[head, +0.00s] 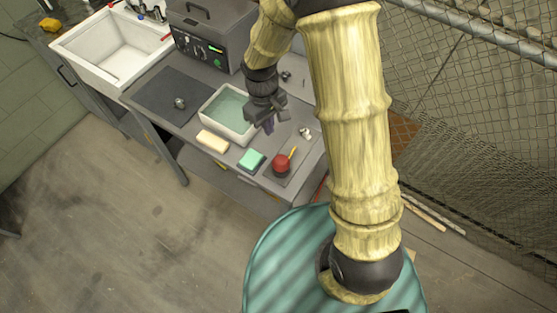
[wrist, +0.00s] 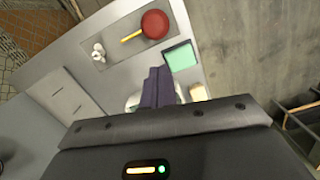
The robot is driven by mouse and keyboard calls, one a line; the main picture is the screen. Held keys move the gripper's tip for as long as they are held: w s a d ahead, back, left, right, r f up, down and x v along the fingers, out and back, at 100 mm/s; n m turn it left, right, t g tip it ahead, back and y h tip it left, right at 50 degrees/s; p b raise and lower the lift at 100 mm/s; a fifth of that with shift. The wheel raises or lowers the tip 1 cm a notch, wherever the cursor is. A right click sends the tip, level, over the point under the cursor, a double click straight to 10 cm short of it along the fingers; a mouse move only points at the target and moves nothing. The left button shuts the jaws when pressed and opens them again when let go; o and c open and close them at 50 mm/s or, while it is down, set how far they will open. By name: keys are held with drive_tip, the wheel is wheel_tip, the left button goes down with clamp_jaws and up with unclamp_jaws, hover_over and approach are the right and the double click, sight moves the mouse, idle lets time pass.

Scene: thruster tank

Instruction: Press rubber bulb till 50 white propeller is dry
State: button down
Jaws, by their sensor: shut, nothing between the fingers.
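The red rubber bulb (head: 281,163) with a yellow nozzle lies on a small grey mat near the front right corner of the bench; it also shows in the wrist view (wrist: 155,24). A small white propeller (head: 305,133) is beyond the nozzle tip; in the wrist view the propeller (wrist: 98,53) lies on the same mat, apart from the nozzle. Whether it is wet I cannot tell. My gripper (head: 269,126) is shut and empty, above the bench by the right side of the water tray, behind and left of the bulb. Its dark purple fingers (wrist: 158,84) are together.
A white tray (head: 239,140) of greenish water stands behind a beige block (head: 212,141) and a green pad (head: 251,160). A dark mat (head: 155,93) holds a small metallic part (head: 180,103). A grey machine (head: 208,40) and white sink (head: 97,60) stand behind. Wire fence (head: 470,110) is at right.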

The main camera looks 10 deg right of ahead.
wheel_tip(320, 180, up, 8)
drive_tip(key=shift+w+a+f+b, duration=0.15)
drive_tip(key=shift+w+a+b, duration=0.1)
drive_tip(key=shift+b, duration=0.15)
idle(0.8)
drive_tip(key=s+d+m+t, duration=0.3)
drive_tip(key=s+d+m, duration=0.5)
drive_tip(key=d, duration=0.6)
drive_tip(key=shift+s+d+r+t+y, duration=0.2)
drive_tip(key=shift+s+r+t+y, duration=0.15)
drive_tip(key=shift+s, duration=0.25)
drive_tip(key=shift+w, duration=0.1)
